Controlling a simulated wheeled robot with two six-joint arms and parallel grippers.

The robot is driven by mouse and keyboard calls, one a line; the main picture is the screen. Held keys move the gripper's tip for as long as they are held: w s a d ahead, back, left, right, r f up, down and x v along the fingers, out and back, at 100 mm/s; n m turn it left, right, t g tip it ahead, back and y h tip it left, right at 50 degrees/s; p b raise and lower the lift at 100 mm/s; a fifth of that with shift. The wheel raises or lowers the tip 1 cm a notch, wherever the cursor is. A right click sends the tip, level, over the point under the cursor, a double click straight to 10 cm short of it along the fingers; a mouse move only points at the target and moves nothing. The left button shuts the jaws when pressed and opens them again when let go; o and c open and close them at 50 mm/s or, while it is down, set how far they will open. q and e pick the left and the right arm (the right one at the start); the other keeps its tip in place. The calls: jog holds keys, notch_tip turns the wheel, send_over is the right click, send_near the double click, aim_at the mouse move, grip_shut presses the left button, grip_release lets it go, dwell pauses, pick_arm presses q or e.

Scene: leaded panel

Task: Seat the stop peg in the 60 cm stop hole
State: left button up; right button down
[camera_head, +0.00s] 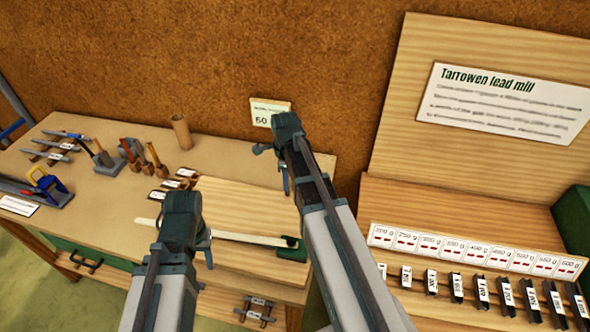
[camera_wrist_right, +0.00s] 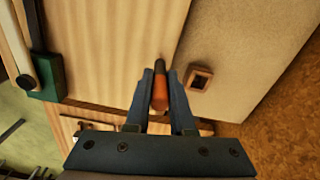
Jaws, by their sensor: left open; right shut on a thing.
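My right gripper (camera_wrist_right: 160,90) is shut on an orange peg (camera_wrist_right: 160,97) with a dark end. In the right wrist view the peg lies over the edge of the pale wooden board (camera_wrist_right: 110,40). A small wooden block with a dark square opening (camera_wrist_right: 201,77) is right of the peg and apart from it; I cannot tell whether this is the 60 cm stop hole. In the head view my right gripper (camera_head: 273,167) is in front of a card reading 60 (camera_head: 268,111) and hides the block and peg. My left gripper (camera_head: 184,236) is open and empty above the bench.
A pale strip (camera_head: 225,234) with a green end block (camera_head: 292,249) lies on the board. A rack of labelled pieces (camera_head: 480,290) is at right.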

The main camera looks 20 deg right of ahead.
jog(key=s+a, duration=0.1)
jog(key=a, duration=0.1)
jog(key=s+a, duration=0.3)
jog(key=a, duration=0.1)
jog(key=shift+s+r+p, duration=0.3)
jog(key=shift+s+r, duration=0.1)
jog(key=shift+r, duration=0.15)
